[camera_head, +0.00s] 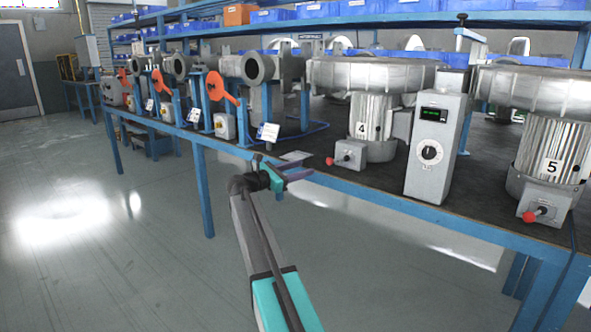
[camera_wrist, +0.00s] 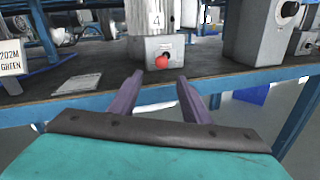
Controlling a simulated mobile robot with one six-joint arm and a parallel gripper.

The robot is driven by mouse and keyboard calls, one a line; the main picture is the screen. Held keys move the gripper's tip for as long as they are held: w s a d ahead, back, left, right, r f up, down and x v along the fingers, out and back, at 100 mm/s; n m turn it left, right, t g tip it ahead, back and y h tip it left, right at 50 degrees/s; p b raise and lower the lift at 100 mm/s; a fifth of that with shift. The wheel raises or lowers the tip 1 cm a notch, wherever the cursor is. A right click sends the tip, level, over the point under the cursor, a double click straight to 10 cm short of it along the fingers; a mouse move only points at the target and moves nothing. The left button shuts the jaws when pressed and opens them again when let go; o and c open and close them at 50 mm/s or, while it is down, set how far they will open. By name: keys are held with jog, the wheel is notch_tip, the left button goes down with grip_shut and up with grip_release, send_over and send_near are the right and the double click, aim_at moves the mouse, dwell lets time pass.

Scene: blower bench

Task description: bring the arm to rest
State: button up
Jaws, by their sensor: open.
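My gripper (camera_head: 302,171) is stretched out in front of the bench edge, in the middle of the head view. In the wrist view, its two purple fingers (camera_wrist: 157,92) stand apart with nothing between them. Beyond them is the grey switch box with a red knob (camera_wrist: 161,58), below the blower marked 4. The same switch box (camera_head: 350,155) shows in the head view to the right of my gripper. The fingers appear apart from the box.
The blue-framed bench (camera_head: 380,197) runs across the view. On it are a grey control box with a dial (camera_head: 433,175), blower 5 (camera_head: 553,130) and orange valve handles (camera_head: 216,86). A white card (camera_head: 268,132) stands left of my gripper. Open floor (camera_head: 130,240) lies at the left.

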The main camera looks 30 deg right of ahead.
jog(key=shift+r, duration=0.15)
jog(key=s+a+f+n+t+y+p, duration=0.1)
jog(key=a+f+n+p, duration=0.1)
jog(key=a+f+p, duration=0.5)
jog(key=s+a+f+n+y+p, duration=0.1)
jog(key=a+f+n+p, duration=0.1)
jog(key=f+p, duration=0.5)
jog(key=s+a+f+m+g+y+p, duration=0.1)
jog(key=s+a+f+y+p, duration=0.15)
jog(key=s+a+f, duration=0.4)
jog(key=s+a+f+g+y+p, duration=0.1)
jog(key=s+a+f+y+p, duration=0.15)
jog(key=s+f, duration=0.7)
jog(key=s+a+f+m+g+y+p, duration=0.1)
jog(key=s+a+f+m+y+p, duration=0.25)
jog(key=s, duration=0.55)
jog(key=s+a+f+m+g+y+p, duration=0.1)
jog(key=s+a+f+m+g+p, duration=0.1)
jog(key=s+a+f, duration=0.45)
jog(key=s+a+f+m+g+y+p, duration=0.1)
jog(key=s+a+f+m+y+p, duration=0.3)
jog(key=s, duration=0.7)
jog(key=s+a+r+m+g+y+b, duration=0.1)
jog(key=s+a+m+y, duration=0.1)
jog(key=s+a+m, duration=0.6)
jog(key=a+m, duration=0.1)
jog(key=a, duration=0.2)
jog(key=shift+s+a+r+m+b, duration=0.2)
jog(key=shift+a+r+m+b, duration=0.1)
jog(key=shift+r+m+b, duration=0.1)
